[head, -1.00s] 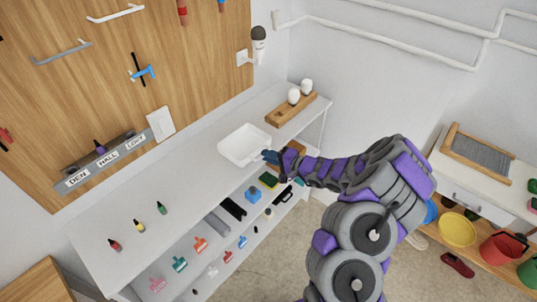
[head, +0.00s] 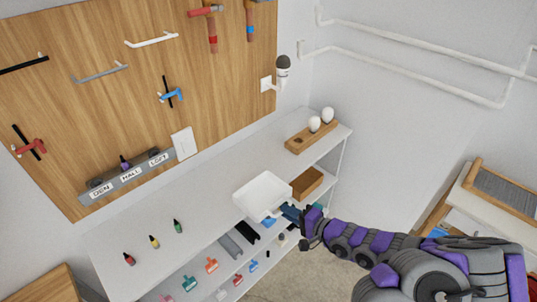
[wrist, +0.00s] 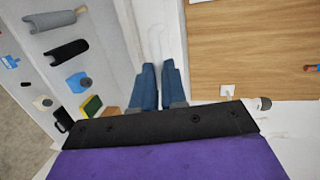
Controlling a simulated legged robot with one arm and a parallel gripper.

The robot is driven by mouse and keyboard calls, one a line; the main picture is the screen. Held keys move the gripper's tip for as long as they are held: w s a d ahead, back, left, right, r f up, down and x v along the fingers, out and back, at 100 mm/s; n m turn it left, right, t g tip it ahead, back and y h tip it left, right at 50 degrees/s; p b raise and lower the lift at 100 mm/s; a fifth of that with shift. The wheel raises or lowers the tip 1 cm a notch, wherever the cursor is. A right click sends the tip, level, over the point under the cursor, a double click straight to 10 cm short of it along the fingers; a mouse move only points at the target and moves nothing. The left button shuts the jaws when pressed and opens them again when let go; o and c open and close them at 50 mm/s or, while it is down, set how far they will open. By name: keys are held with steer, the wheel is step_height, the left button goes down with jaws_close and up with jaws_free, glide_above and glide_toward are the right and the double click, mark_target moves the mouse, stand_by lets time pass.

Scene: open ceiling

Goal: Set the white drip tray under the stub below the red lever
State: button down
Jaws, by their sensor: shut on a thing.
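The white drip tray (head: 260,192) is a shallow open tray by the front edge of the white shelf top, partly out over it. My gripper (head: 287,214) is shut on its near right rim. In the wrist view, the blue fingers of my gripper (wrist: 159,88) are close together at the white tray (wrist: 157,35), which shows only in part. A red handle with a black rod (head: 29,146) is on the wooden panel at the left. I cannot tell whether it is the red lever. I cannot make out a stub below it.
Coloured items sit on the lower shelf. White pipes (head: 420,80) run along the right wall. A bench stands at far right.

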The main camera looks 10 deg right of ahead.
steer(key=w+r+m+t+h, duration=0.2)
steer(key=w+r, duration=0.6)
steer(key=r, duration=0.2)
steer(key=shift+w+a+m+h, duration=0.2)
steer(key=shift+m+h, duration=0.1)
steer(key=shift+h, duration=0.1)
steer(key=shift+r, duration=0.1)
